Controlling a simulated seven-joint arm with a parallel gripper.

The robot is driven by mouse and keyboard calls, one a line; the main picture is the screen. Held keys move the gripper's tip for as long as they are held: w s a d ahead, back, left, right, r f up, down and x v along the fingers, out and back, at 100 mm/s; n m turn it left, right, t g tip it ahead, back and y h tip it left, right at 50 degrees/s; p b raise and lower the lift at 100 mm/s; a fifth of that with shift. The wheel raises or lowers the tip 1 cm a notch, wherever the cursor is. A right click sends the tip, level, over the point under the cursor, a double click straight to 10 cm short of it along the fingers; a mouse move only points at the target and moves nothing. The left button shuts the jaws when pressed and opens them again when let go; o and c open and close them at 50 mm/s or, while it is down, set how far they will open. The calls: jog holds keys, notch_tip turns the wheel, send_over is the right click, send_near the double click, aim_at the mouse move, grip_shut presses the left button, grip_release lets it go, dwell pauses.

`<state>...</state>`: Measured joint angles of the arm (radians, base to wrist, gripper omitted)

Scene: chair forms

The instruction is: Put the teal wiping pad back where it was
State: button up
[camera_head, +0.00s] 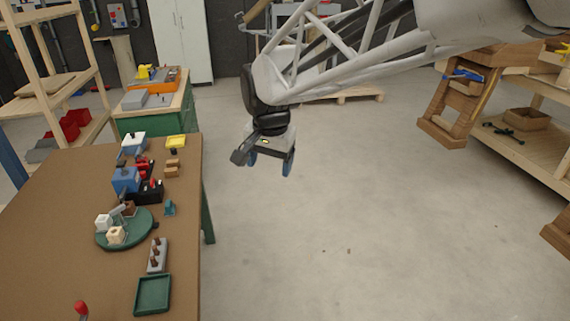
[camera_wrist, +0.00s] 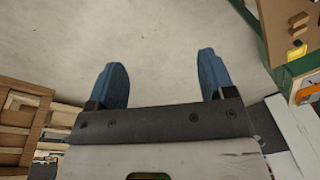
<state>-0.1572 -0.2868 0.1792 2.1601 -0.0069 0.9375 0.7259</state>
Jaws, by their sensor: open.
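A small teal piece (camera_head: 169,208), which looks like the wiping pad, stands on the brown table (camera_head: 60,215) near its right edge, beside the round green turntable. It is too small to make out in detail. My gripper (camera_head: 270,165) hangs over the bare floor, to the right of the table and apart from it. In the wrist view its blue fingers (camera_wrist: 160,72) are spread wide with only floor between them. The wiping pad is not seen in the wrist view.
The turntable (camera_head: 140,238) carries several small blocks. A grey holder with brown pegs (camera_head: 157,255) and an empty green tray (camera_head: 153,296) stand nearer the front. The floor (camera_head: 350,200) is clear.

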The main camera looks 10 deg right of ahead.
jog(key=s+d+f+n, duration=0.1)
jog(key=s+d+n, duration=0.2)
jog(key=s, duration=0.8)
jog(key=s+d+f+n, duration=0.2)
jog(key=s+d, duration=0.3)
jog(key=s, duration=0.5)
jog(key=shift+s+d+n+t, duration=0.2)
jog(key=shift+s+n+t, duration=0.2)
jog(key=shift+n, duration=0.2)
